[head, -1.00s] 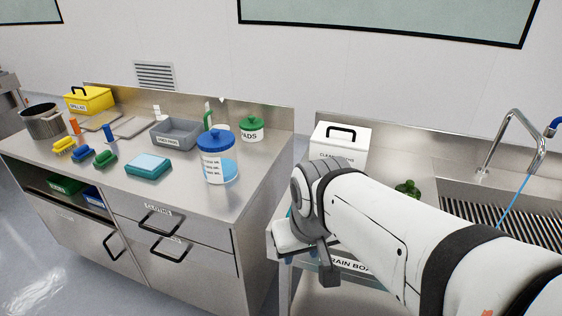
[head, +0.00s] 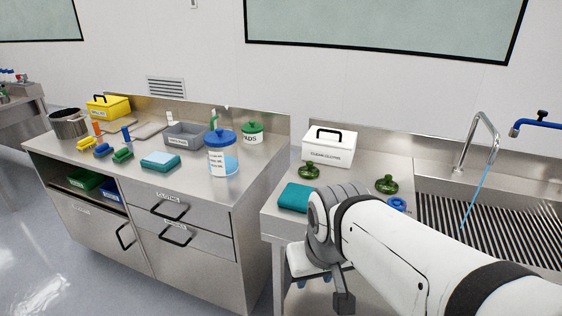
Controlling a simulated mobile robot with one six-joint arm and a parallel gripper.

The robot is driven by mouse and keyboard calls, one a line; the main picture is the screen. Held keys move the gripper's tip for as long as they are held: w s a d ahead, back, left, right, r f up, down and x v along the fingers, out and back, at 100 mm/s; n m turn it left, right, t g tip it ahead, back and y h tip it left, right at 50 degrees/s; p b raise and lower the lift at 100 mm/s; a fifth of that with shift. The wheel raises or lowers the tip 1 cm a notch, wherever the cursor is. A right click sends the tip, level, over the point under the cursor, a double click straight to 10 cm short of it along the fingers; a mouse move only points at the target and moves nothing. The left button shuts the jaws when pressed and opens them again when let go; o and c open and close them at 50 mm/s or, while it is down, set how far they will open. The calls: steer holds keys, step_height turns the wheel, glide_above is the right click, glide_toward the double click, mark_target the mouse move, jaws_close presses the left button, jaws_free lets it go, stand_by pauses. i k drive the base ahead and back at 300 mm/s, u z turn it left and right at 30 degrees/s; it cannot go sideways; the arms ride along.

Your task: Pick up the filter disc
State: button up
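I cannot make out a filter disc for certain in this view. My gripper (head: 313,281) hangs at the end of my white arm, in front of the drain board's front edge. It is partly hidden by my grey wrist, and only its pale body and small blue parts show. I cannot see whether its fingers are apart or together, or anything held.
The drain board (head: 272,226) bears a teal folded cloth (head: 295,197), green knobbed items (head: 386,185), a blue ring-shaped item (head: 397,204) and a white lidded box (head: 329,148). A blue-lidded jar (head: 221,140) stands on the left counter. A sink with a tap (head: 478,135) is right.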

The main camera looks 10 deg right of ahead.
mark_target(308, 171)
steer(key=z, duration=0.1)
steer(key=i, duration=0.9)
steer(key=u, duration=0.1)
